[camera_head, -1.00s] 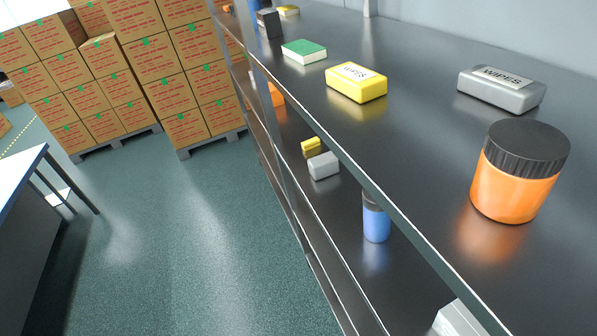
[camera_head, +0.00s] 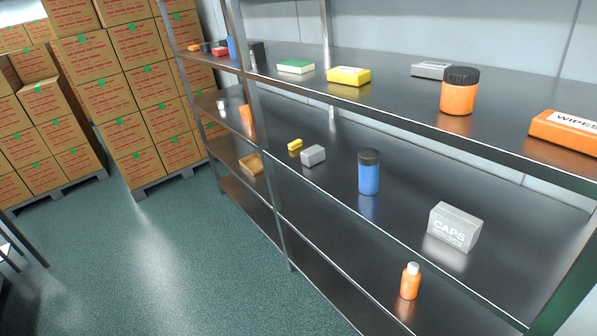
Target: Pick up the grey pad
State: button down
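No thing in view is marked as a pad. A flat grey pack (camera_head: 430,69) lies on the top shelf, partly hidden behind an orange jar with a dark lid (camera_head: 458,92). A small plain grey block (camera_head: 313,155) lies on the middle shelf beside a small yellow block (camera_head: 295,145). A larger light grey box lettered CAPS (camera_head: 454,228) stands farther right on the middle shelf. I cannot tell from the look alone which of these is the grey pad. My gripper is not in view.
The top shelf also holds a yellow pack (camera_head: 349,76), a green-topped pack (camera_head: 296,67) and an orange WIPES pack (camera_head: 570,133). A blue jar (camera_head: 369,173) stands between the grey block and the CAPS box. Cartons (camera_head: 150,90) are stacked at left; the floor (camera_head: 190,255) before the shelves is clear.

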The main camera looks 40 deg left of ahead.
aim_at(311, 155)
jog(key=u, duration=0.05)
jog(key=k, duration=0.25)
jog(key=u, duration=0.85)
jog(key=i, duration=1.65)
jog(key=z, duration=0.05)
